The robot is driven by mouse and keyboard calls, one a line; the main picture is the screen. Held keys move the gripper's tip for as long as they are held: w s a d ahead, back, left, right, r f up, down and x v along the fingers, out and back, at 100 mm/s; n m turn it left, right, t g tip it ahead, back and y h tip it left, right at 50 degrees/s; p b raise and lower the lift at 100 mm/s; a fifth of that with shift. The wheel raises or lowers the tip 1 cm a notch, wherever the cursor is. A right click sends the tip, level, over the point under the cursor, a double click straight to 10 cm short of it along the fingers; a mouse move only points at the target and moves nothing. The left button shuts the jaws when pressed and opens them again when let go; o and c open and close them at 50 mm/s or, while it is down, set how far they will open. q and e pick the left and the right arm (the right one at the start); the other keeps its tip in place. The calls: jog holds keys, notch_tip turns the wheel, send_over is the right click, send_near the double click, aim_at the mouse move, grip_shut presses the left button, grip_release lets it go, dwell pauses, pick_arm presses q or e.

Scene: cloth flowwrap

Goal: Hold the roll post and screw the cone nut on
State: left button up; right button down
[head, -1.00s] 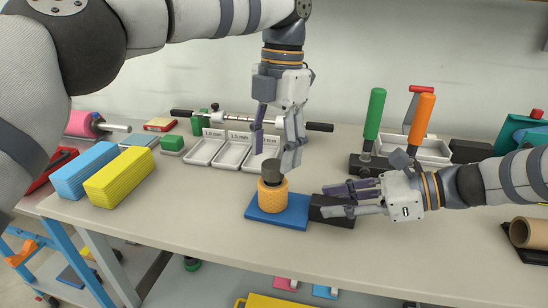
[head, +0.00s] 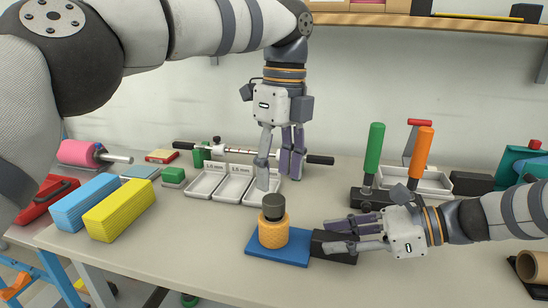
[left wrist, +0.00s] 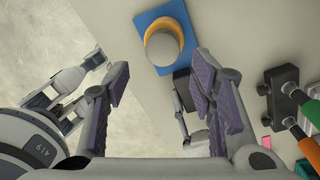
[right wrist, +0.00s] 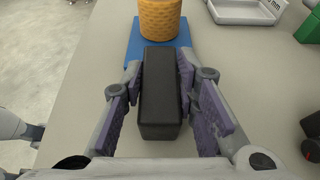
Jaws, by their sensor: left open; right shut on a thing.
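An orange textured roll (head: 273,233) stands upright on a blue base plate (head: 257,248). A dark grey round cap, apparently the cone nut (head: 273,206), sits on top of it; any post inside is hidden. My right gripper (head: 335,235) is shut on the black block (right wrist: 163,95) at the plate's edge, one finger on each side. My left gripper (head: 279,180) points down, open and empty, above and behind the nut, apart from it. In the left wrist view the nut (left wrist: 163,48) lies beyond the spread fingers.
White trays (head: 233,186) and a long metal bar (head: 250,152) lie behind the roll. Blue and yellow blocks (head: 120,209) are at left, beside a pink roll (head: 78,152). Green and orange handles (head: 374,150) stand at right. The table front is clear.

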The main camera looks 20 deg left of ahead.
pick_arm(q)
jog(key=n, duration=0.7)
jog(key=shift+r+n, duration=0.25)
jog(key=shift+n, duration=0.05)
jog(key=n, duration=0.4)
jog(key=shift+r, duration=0.15)
jog(key=n, duration=0.3)
jog(key=shift+r+n, duration=0.1)
jog(key=shift+n, duration=0.2)
jog(key=n, duration=0.3)
jog(key=shift+a+r+n, duration=0.1)
jog(key=shift+n, duration=0.2)
jog(key=n, duration=0.4)
jog(key=shift+r, duration=0.1)
jog(key=n, duration=0.5)
jog(key=shift+a+r+n+t, duration=0.2)
jog(key=shift+n+t, duration=0.1)
jog(key=shift+n, duration=0.1)
jog(key=n, duration=0.3)
jog(key=shift+r+n, duration=0.1)
jog(key=shift+n, duration=0.3)
